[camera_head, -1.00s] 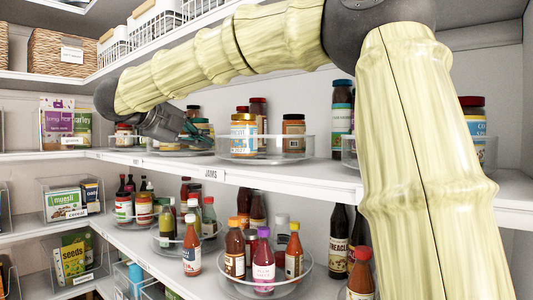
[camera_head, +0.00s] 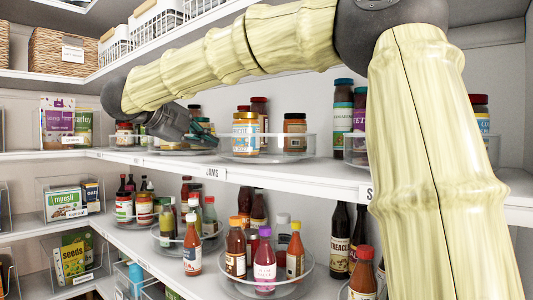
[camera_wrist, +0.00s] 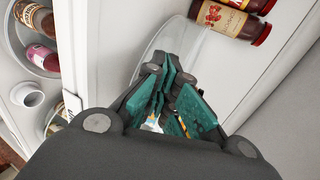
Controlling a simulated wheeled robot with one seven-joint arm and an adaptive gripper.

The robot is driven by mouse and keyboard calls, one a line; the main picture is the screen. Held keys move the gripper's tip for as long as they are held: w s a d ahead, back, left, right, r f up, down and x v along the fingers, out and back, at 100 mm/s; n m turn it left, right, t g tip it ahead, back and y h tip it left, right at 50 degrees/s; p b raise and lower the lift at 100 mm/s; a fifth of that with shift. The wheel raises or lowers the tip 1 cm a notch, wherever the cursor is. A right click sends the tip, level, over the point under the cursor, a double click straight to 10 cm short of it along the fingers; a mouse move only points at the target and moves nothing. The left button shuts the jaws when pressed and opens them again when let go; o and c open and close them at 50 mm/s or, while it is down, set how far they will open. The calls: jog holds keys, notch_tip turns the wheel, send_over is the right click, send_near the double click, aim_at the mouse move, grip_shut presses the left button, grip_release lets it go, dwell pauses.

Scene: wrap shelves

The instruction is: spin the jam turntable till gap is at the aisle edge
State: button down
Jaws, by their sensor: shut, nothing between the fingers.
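A clear round turntable (camera_head: 231,154) stands on the middle shelf above the JAMS label (camera_head: 214,173). It carries a jar with a yellow lid (camera_head: 245,131) at its front left, a dark jar (camera_head: 294,132) at its right and other jars behind. Its front right shows bare floor. My gripper (camera_head: 207,134) is at the turntable's left side, partly hidden by my wrist. In the wrist view my teal fingers (camera_wrist: 173,97) are shut and empty, beside a clear curved rim (camera_wrist: 180,48). Contact with the rim cannot be told.
Another turntable with teal-lidded jars (camera_head: 342,110) stands to the right, partly behind my arm. The shelf below holds turntables of sauce bottles (camera_head: 264,262). Wire baskets (camera_head: 154,25) stand above. The aisle lies in front of the white shelf edge (camera_head: 290,177).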

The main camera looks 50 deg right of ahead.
aim_at(226, 145)
jog(key=shift+s+a, duration=0.5)
jog(key=shift+s, duration=0.3)
jog(key=shift+s, duration=0.2)
jog(key=shift+s+a+p, duration=0.15)
jog(key=shift+s+p, duration=0.8)
jog(key=shift+s, duration=0.05)
jog(key=shift+s, duration=0.1)
jog(key=shift+s+p, duration=0.4)
jog(key=shift+s, duration=0.65)
